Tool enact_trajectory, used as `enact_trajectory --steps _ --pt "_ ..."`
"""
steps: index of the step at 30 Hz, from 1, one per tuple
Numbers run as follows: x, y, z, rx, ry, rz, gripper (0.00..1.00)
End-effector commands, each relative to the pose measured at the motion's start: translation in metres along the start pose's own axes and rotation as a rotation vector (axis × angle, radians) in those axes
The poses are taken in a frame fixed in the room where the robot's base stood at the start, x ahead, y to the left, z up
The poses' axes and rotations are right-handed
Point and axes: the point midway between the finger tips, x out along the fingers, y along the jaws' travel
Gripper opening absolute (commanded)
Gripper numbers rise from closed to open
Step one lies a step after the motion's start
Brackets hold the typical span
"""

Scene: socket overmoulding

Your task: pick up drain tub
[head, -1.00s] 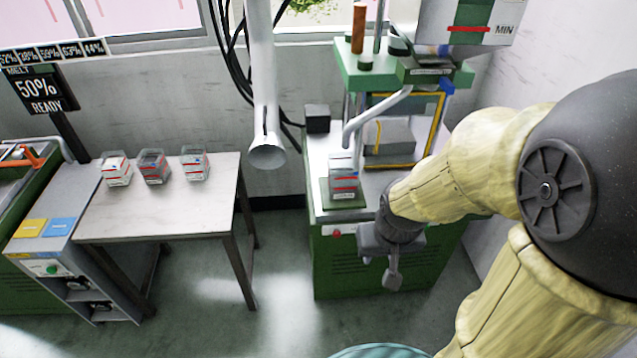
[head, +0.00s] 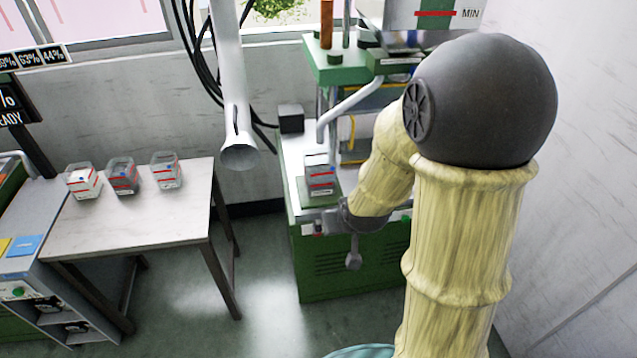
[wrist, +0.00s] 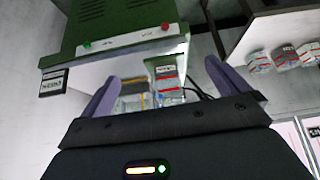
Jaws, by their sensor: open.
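A clear tub with grey contents and a red-striped label (head: 320,176) stands on a small green stand at the front of the green machine, below the end of its pale pipe. I take it for the drain tub. In the wrist view the tub (wrist: 166,78) shows between my fingers, beyond their tips. My gripper (wrist: 165,82) is open and empty, with its two purple-grey fingers wide apart. In the head view its dark body sits just below and right of the tub, apart from it; my wrist partly hides the fingers.
Three similar tubs (head: 123,176) stand in a row on the table (head: 150,215) at the left. A white duct (head: 239,150) hangs between table and machine (head: 350,262). The pipe (head: 350,108) comes down close above the drain tub. Floor between table and machine is clear.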

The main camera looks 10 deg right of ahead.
Motion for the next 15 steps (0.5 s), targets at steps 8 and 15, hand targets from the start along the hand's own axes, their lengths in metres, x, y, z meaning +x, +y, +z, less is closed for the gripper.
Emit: enact_trajectory --steps 8,15 --pt "0.087 -0.002 -0.029 -0.015 0.312 -0.009 1.0" --pt "0.137 -0.003 -0.043 -0.011 0.589 -0.007 1.0"
